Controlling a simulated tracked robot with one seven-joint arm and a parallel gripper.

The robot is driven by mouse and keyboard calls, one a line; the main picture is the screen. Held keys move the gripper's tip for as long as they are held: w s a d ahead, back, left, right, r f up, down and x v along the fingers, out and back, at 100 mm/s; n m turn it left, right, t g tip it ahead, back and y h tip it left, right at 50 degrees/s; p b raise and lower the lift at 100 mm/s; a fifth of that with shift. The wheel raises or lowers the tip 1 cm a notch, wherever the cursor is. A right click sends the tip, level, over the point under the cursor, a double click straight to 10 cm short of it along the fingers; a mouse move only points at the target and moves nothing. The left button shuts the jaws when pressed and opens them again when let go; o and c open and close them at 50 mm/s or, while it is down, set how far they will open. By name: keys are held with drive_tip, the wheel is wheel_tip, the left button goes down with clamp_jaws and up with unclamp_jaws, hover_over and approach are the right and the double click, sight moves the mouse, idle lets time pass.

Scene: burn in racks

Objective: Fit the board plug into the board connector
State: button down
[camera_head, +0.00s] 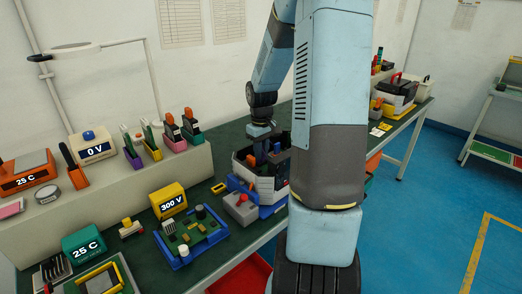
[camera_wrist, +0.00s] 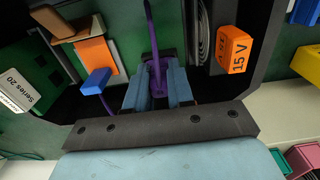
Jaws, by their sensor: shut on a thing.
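My gripper (camera_wrist: 157,84) is shut on a purple plug with a purple lead, which I take to be the board plug (camera_wrist: 156,70). The lead runs up out of the wrist view. The fingers hide most of the plug. In the head view my gripper (camera_head: 263,152) reaches down into an open dark and white casing (camera_head: 241,171). Inside the casing, the wrist view shows a green board (camera_wrist: 28,72) at the left, an orange block (camera_wrist: 98,57) and a blue piece (camera_wrist: 96,81). I cannot tell which part is the board connector.
An orange "15 V" block (camera_wrist: 234,48) is at the right in the wrist view. In front of the casing is a grey box with a red knob (camera_head: 241,206). A blue tray with a green board (camera_head: 184,257) and a yellow "300 V" meter (camera_head: 169,201) are to its left.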

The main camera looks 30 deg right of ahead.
drive_tip(key=c, duration=0.9)
unclamp_jaws()
drive_tip(key=shift+f, duration=0.1)
wheel_tip(320, 180, up, 14)
